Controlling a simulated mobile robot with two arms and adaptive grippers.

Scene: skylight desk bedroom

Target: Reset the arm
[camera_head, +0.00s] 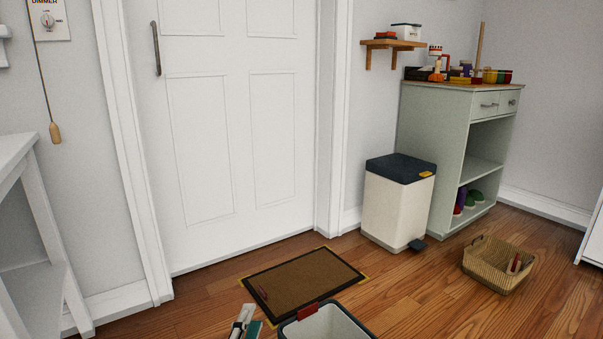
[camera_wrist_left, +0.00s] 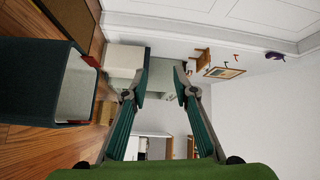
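My left gripper (camera_head: 246,322) shows at the bottom edge of the head view, beside an open white bin with a dark rim (camera_head: 340,322). In the left wrist view the two fingers of the left gripper (camera_wrist_left: 160,84) stand well apart with nothing between them. The rest of my left arm is cut off below the head view. My right gripper is in neither view.
A brown doormat (camera_head: 305,281) lies before the white door (camera_head: 235,110). A pedal bin (camera_head: 396,205) and a green cabinet (camera_head: 433,140) stand at the wall. A wicker basket (camera_head: 490,275) holds small items. A white table (camera_head: 18,160) is at left.

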